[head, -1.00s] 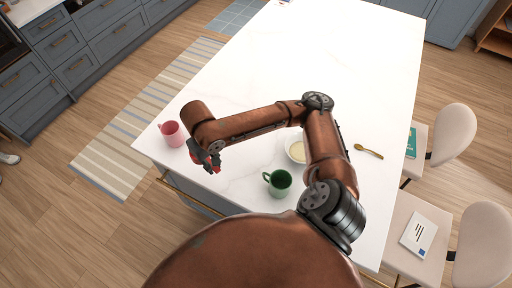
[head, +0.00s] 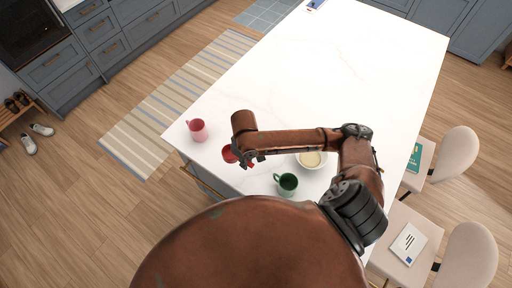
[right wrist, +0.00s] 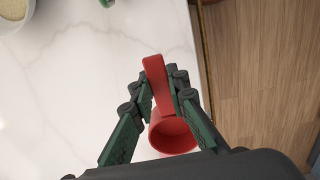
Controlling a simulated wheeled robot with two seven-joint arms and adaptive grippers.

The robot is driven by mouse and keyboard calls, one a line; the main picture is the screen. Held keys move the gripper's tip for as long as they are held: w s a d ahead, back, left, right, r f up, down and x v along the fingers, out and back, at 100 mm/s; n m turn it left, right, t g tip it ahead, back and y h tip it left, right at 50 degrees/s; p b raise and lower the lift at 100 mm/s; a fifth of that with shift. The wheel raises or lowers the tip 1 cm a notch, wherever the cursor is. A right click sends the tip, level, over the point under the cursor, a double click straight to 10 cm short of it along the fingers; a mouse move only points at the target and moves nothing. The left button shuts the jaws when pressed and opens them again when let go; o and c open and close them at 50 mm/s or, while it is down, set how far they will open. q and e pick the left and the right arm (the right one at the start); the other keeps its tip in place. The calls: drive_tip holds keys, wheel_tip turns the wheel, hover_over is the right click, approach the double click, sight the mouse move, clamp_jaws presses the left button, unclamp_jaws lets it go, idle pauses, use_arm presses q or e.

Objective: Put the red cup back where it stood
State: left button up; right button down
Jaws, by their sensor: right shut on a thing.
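The red cup (head: 229,154) is over the table near its front edge, partly hidden by my right gripper (head: 248,160). In the right wrist view the gripper (right wrist: 160,88) is shut on the upright strip of the red cup, seemingly its handle. The cup's open mouth (right wrist: 172,134) shows below, between the fingers. I cannot tell whether the cup touches the table. A pink cup (head: 198,131) stands to its left and a green cup (head: 288,184) to its right. My left gripper is not in view.
A bowl of pale food (head: 312,160) stands on the white table (head: 340,70) behind the green cup, beside my right arm. The table's front edge is close to the cups. The far part of the table is mostly clear. Chairs stand along the right side.

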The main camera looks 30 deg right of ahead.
drive_tip(key=w+d+f, duration=0.1)
drive_tip(key=d+f, duration=0.1)
drive_tip(key=d, duration=0.1)
drive_tip(key=w+d+f+p, duration=0.1)
drive_tip(key=w+d+f, duration=0.1)
drive_tip(key=d+f, duration=0.1)
drive_tip(key=w+d+f, duration=0.1)
drive_tip(key=d+f, duration=0.2)
drive_tip(key=d, duration=0.2)
drive_tip(key=shift+w+d+f+p, duration=0.2)
drive_tip(key=shift+w+p, duration=0.1)
drive_tip(key=shift+p, duration=0.1)
drive_tip(key=shift+w+d+f, duration=0.15)
drive_tip(key=shift+d+f, duration=0.3)
drive_tip(key=shift+f, duration=1.65)
drive_tip(key=c, duration=2.3)
unclamp_jaws()
drive_tip(key=shift+f, duration=0.15)
drive_tip(key=o, duration=0.4)
